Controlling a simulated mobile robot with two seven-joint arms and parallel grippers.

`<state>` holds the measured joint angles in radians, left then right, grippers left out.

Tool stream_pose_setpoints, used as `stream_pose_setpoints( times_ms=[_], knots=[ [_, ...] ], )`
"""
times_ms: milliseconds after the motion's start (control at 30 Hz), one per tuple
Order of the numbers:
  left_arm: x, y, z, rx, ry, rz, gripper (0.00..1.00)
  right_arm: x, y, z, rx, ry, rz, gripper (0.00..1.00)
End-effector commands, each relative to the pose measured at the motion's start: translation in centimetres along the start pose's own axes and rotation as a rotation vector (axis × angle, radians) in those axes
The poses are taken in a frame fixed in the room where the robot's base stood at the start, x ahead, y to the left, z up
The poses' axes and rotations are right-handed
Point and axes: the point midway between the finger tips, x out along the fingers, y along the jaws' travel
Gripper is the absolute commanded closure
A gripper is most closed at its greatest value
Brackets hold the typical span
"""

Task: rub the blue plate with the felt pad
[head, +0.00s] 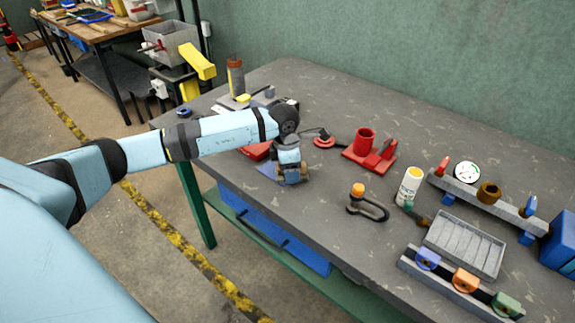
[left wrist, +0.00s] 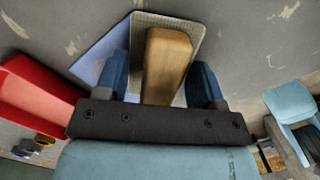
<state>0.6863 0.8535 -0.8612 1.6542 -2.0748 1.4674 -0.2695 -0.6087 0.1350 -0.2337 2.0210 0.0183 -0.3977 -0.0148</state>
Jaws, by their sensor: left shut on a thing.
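My left gripper (head: 289,176) is low over the near left edge of the grey workbench. It is shut on the wooden handle of the felt pad (left wrist: 166,68). In the left wrist view the fingers (left wrist: 161,64) stand on either side of the handle, and the grey-green pad base shows beyond it. The blue plate (head: 265,170) lies flat on the bench under the gripper, mostly hidden. In the left wrist view the blue plate (left wrist: 92,58) shows beside and behind the pad. The pad overlaps it; whether they touch I cannot tell. My right gripper is not in view.
A red object (left wrist: 35,90) lies close beside the gripper. A red holder (head: 366,151), a black shackle (head: 367,207), a white can (head: 408,185), a grey tray (head: 466,246) and a block with coloured pieces (head: 462,283) stand to the right. Bare bench lies between them.

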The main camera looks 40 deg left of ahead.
Motion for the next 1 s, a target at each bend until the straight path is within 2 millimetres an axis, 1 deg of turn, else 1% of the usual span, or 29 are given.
stream_pose_setpoints(
  times_ms=[33,133,267,733,833,1000],
  knots=[
    [0.8,-0.4,-0.1,0.003,0.005,-0.009,0.75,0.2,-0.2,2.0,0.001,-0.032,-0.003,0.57],
    [0.7,-0.4,-0.1,0.003,0.004,-0.009,0.75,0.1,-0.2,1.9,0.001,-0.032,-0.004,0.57],
    [-0.2,-0.3,0.0,0.004,0.004,-0.008,0.75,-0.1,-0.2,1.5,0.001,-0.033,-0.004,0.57],
    [-5.3,-0.1,0.7,0.002,0.000,-0.002,0.75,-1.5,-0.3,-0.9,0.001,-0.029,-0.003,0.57],
    [-5.9,-0.1,0.7,0.001,0.000,-0.002,0.75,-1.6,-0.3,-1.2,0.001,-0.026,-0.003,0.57],
    [-5.9,-0.1,0.7,0.001,0.000,-0.002,0.75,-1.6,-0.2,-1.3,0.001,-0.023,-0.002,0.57]
  ],
)
